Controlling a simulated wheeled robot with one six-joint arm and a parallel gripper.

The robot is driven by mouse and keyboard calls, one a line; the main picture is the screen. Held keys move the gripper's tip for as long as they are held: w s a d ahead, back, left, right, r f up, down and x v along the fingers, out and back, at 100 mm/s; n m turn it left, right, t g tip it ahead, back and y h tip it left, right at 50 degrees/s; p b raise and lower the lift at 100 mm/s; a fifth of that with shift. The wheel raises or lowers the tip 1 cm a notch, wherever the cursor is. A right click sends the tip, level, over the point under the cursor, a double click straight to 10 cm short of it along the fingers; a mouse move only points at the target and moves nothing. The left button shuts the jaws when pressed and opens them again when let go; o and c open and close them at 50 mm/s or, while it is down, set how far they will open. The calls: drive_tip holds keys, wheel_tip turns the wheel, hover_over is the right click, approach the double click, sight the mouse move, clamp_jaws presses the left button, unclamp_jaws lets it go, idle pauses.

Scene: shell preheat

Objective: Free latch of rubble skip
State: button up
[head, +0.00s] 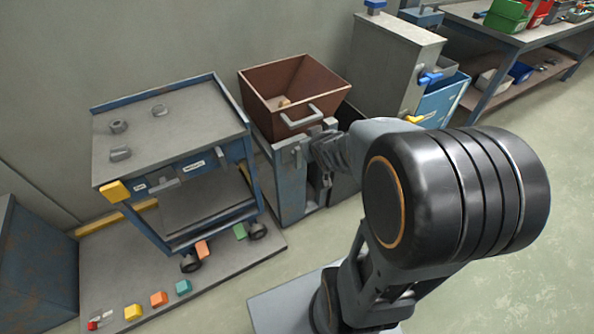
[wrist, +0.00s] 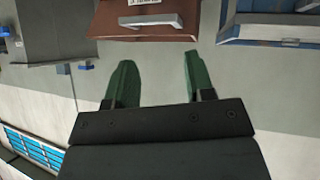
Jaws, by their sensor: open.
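The rubble skip (head: 268,110) is a brown open-topped bin with a grey handle (head: 302,117) on its front. It sits on a grey-blue stand (head: 289,190) and holds a small pale lump (head: 284,102). In the wrist view the skip's front (wrist: 108,22) and its handle (wrist: 152,20) show at the top edge. My gripper (wrist: 158,82) is open, its two green fingers apart with nothing between them. The fingers point toward the skip's front, apart from the handle in the picture. In the head view my arm hides part of the stand. I cannot make out the latch clearly.
A blue-framed cart (head: 170,135) stands left of the skip. A grey cabinet (head: 388,70) with blue and yellow handles stands right of it. A workbench (head: 500,35) with bins is at the back right. Coloured blocks lie on the floor plate at the left. Floor at the right is clear.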

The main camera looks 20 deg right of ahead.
wheel_tip(320, 180, down, 11)
drive_tip(key=w+d+t+y+b, duration=0.1)
drive_tip(key=w+d+t+b, duration=0.15)
drive_tip(key=b, duration=0.35)
drive_tip(key=n+t+y+b, duration=0.1)
drive_tip(key=t+y+b, duration=0.2)
drive_tip(key=t+b, duration=0.35)
approach(299, 155)
drive_tip(key=shift+g, duration=0.8)
drive_tip(key=w+b, duration=0.1)
drive_tip(key=w, duration=0.2)
drive_tip(key=w+r+b, duration=0.1)
drive_tip(key=w, duration=0.3)
drive_tip(key=w+a+b, duration=0.1)
drive_tip(key=w+b, duration=0.1)
drive_tip(key=w, duration=0.2)
drive_tip(key=shift+r, duration=0.25)
drive_tip(key=shift+c, duration=0.2)
clamp_jaws()
